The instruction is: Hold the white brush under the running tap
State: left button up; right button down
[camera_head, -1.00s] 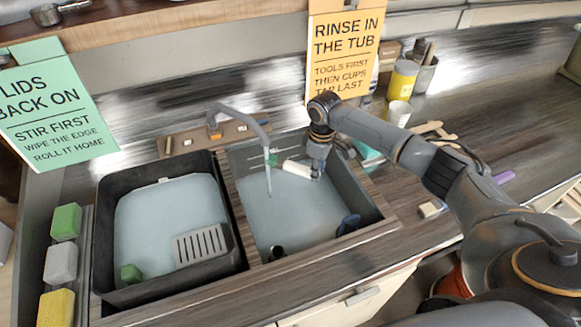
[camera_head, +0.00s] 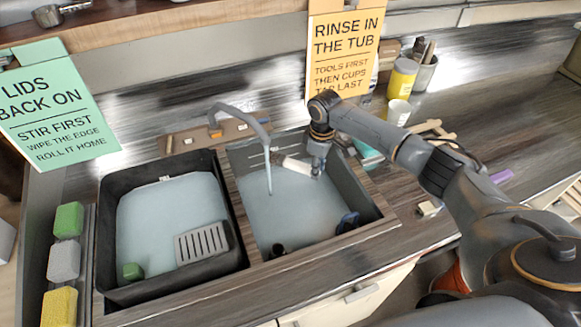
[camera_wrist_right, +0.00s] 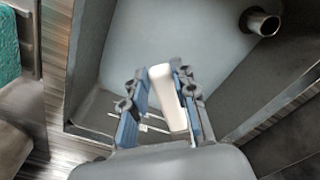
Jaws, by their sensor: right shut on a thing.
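The white brush (camera_head: 297,165) is in my right gripper (camera_head: 317,168), over the right-hand sink basin (camera_head: 378,208). My left gripper is out of view.
A black tub (camera_head: 230,258) of pale water with a grey grate (camera_head: 202,244) stands to the left. A dark cylinder (camera_head: 277,251) and a dark blue item (camera_head: 348,222) are at the basin's near side. Cups and a yellow can (camera_head: 403,76) stand behind my right arm.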

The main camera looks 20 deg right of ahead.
jog(key=s+d+p, duration=0.5)
jog(key=d, duration=0.1)
jog(key=shift+s, duration=0.2)
dwell(0.6)
dwell(1.1)
jog(key=s+d+r+p, duration=0.2)
jog(key=s+d+r, duration=0.1)
jog(key=r, duration=0.1)
jog(key=shift+s+d, duration=0.15)
jog(key=shift+d, duration=0.25)
